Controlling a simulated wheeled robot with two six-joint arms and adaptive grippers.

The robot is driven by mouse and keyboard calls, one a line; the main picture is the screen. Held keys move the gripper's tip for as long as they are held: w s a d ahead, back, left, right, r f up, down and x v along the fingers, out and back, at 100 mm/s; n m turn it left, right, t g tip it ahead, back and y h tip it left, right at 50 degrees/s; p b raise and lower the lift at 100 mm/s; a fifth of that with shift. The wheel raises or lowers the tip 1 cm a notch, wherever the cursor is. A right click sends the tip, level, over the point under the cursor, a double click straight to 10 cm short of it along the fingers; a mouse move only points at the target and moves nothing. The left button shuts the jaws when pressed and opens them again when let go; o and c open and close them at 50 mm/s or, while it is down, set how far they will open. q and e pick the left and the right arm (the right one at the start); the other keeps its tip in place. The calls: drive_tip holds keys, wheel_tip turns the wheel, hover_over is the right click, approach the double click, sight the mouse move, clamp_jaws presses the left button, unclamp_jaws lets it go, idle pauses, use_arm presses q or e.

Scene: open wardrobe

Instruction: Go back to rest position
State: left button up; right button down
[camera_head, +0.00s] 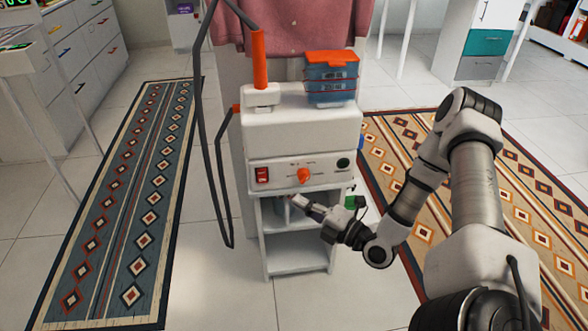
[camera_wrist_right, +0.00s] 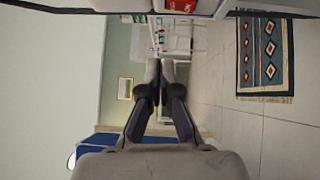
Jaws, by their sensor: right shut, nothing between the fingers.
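My right arm comes in from the right in the head view. My right gripper (camera_head: 298,203) is in front of the upper open shelf of a white appliance (camera_head: 290,130), below its control panel. In the right wrist view my right gripper (camera_wrist_right: 161,75) has its two fingers together, with nothing held. Whether it touches the shelf cannot be told. My left gripper is not in view.
The panel has a red switch (camera_head: 262,174) and an orange knob (camera_head: 303,175). A blue box with an orange lid (camera_head: 331,75) stands on the appliance. A grey hose (camera_head: 222,170) hangs at its left. Patterned rugs (camera_head: 130,200) lie either side; the tiled floor in front is clear.

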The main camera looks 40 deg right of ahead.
drive_tip(key=shift+f, duration=0.1)
drive_tip(key=s+a+f+n+g+y, duration=0.1)
drive_tip(key=a+f+g, duration=0.35)
drive_tip(key=a, duration=0.35)
drive_tip(key=s+a+f+g+y, duration=0.2)
drive_tip(key=a+f+g, duration=0.2)
drive_tip(key=a+f, duration=0.3)
drive_tip(key=s+a+f+m+g+h, duration=0.2)
drive_tip(key=s+f+m+g+h, duration=0.35)
drive_tip(key=s+f+m, duration=0.4)
drive_tip(key=s+d+r+m+g+h, duration=0.15)
drive_tip(key=s+d+m+g, duration=0.25)
drive_tip(key=s+m, duration=0.65)
wheel_tip(320, 180, up, 18)
drive_tip(key=w+m+p, duration=0.2)
drive_tip(key=p, duration=1.6)
drive_tip(key=shift+w+d+m, duration=0.15)
drive_tip(key=shift+m, duration=0.25)
drive_tip(key=shift+f, duration=0.15)
